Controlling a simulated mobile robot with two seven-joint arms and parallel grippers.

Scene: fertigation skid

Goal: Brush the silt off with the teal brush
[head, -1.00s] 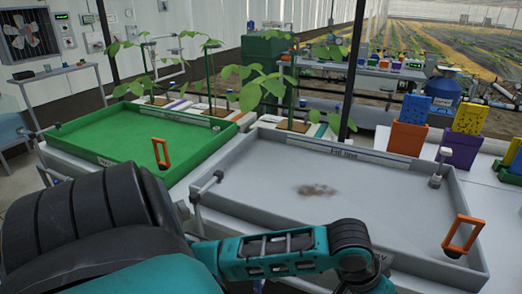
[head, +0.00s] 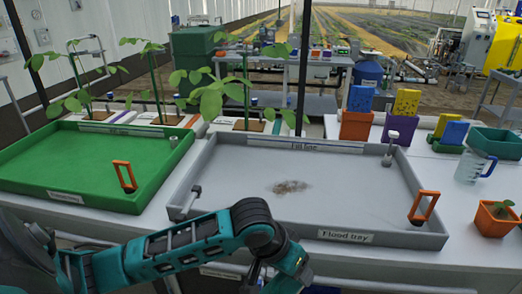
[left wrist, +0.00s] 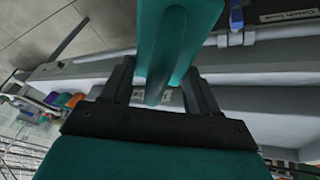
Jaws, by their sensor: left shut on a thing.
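A brown patch of silt (head: 290,187) lies on the floor of the grey flood tray (head: 345,208), near its middle. In the left wrist view my left gripper (left wrist: 158,82) is shut on a teal bar-shaped thing, which looks like the teal brush (left wrist: 180,38). The brush's bristles cannot be made out. In the head view my left arm reaches in from the left, in front of the tray's near wall. Its wrist end is at the bottom edge, below and left of the silt, and the brush is not clearly seen there. My right gripper is not in view.
A green tray (head: 95,165) stands to the left. Plants stand behind.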

